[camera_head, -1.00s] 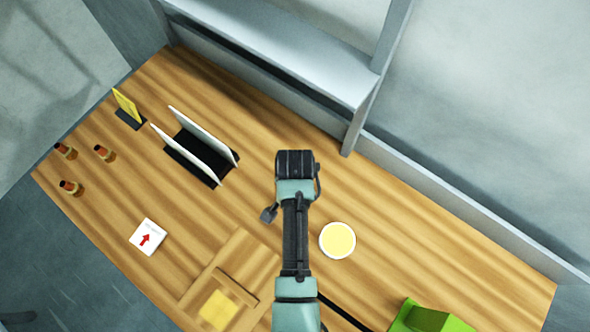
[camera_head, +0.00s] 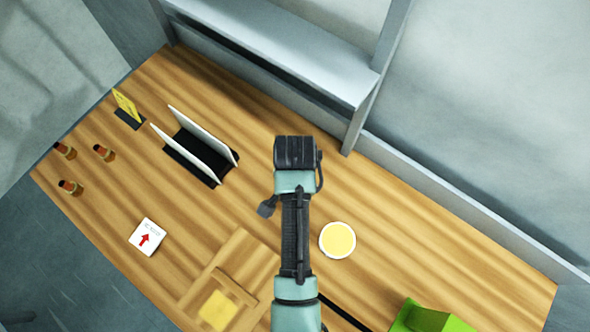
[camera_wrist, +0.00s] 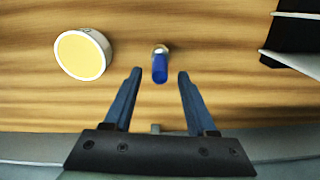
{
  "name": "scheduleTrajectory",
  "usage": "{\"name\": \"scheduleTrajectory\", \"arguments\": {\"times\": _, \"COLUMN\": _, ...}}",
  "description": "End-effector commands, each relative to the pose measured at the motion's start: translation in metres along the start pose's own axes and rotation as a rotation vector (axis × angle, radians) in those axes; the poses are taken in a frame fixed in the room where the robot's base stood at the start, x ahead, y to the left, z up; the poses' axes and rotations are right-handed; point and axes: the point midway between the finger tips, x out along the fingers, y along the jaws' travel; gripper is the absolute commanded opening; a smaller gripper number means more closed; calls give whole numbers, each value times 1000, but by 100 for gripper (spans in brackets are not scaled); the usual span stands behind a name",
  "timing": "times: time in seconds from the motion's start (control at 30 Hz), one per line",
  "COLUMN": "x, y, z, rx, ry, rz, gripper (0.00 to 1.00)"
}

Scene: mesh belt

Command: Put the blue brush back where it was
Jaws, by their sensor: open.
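The blue brush (camera_wrist: 160,67) shows in the wrist view as a small blue piece with a pale, metallic-looking end, over the wood table. It appears between the fingertips of my gripper (camera_wrist: 160,73), with a gap on each side. My gripper is open and holds nothing. Whether the fingers are level with the brush or above it, I cannot tell. In the head view my arm hides the brush and the fingers.
A round white container with a yellow top (camera_head: 337,240) stands right of my arm. A black rack with white plates (camera_head: 195,148) is to the left. A green object (camera_head: 430,317) lies at lower right. A grey shelf frame (camera_head: 290,75) borders the table's far side.

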Motion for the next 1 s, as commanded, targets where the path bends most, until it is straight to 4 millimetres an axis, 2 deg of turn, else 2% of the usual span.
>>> {"name": "scheduleTrajectory", "arguments": {"times": 0.2, "x": -45, "y": -1, "z": -1, "rx": 0, "ry": 4, "rz": -4, "gripper": 57}}
{"name": "scheduleTrajectory", "arguments": {"times": 0.4, "x": -69, "y": -1, "z": 0, "rx": -1, "ry": 2, "rz": -2, "gripper": 57}}
{"name": "scheduleTrajectory", "arguments": {"times": 1.0, "x": -74, "y": 0, "z": 0, "rx": 0, "ry": 0, "rz": 0, "gripper": 57}}
